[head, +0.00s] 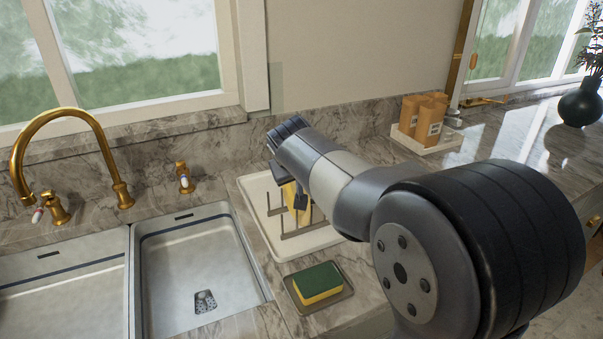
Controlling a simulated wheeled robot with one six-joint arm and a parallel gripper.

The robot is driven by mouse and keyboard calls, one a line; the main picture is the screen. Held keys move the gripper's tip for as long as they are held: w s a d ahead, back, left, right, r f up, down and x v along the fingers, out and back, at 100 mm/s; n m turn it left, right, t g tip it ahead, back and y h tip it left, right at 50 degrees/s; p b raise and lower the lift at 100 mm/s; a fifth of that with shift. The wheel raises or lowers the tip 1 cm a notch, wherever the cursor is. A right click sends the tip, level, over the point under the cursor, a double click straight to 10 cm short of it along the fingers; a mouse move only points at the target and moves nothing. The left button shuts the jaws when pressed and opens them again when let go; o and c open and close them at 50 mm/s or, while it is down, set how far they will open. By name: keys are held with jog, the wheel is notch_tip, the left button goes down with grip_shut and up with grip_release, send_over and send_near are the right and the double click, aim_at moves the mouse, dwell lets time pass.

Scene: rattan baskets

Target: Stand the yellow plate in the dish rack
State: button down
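The yellow plate (292,198) shows as a narrow upright yellow shape among the pegs of the dish rack (303,231). Much of it is hidden behind my arm and the gripper. The rack has several thin uprights on dark bars and stands on a white tray (255,188) right of the sink. My gripper (279,178) is just above the plate, at the end of my arm, pointing down. Its fingertips are mostly hidden, so I cannot tell whether it grips the plate. I also cannot tell whether the plate rests on the rack's base.
A green and yellow sponge (318,283) lies on a small dish in front of the rack. A double sink (190,262) with a brass faucet (105,160) is at left. Brown containers (425,117) stand on a white tray at the back right. A dark vase (581,104) stands far right.

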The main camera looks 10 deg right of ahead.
dwell(0.4)
jog(key=c, duration=1.5)
grip_release()
jog(key=v, duration=1)
jog(key=shift+s+r+b, duration=0.2)
jog(key=shift+r+b, duration=0.1)
jog(key=shift+r, duration=0.05)
jog(key=shift+f, duration=0.1)
jog(key=x, duration=1)
jog(key=shift+p, duration=0.3)
jog(key=shift+w+p, duration=0.3)
jog(key=shift+p, duration=0.1)
jog(key=shift+s+r+p, duration=0.1)
jog(key=shift+r+p, duration=1.2)
jog(key=shift+r, duration=0.35)
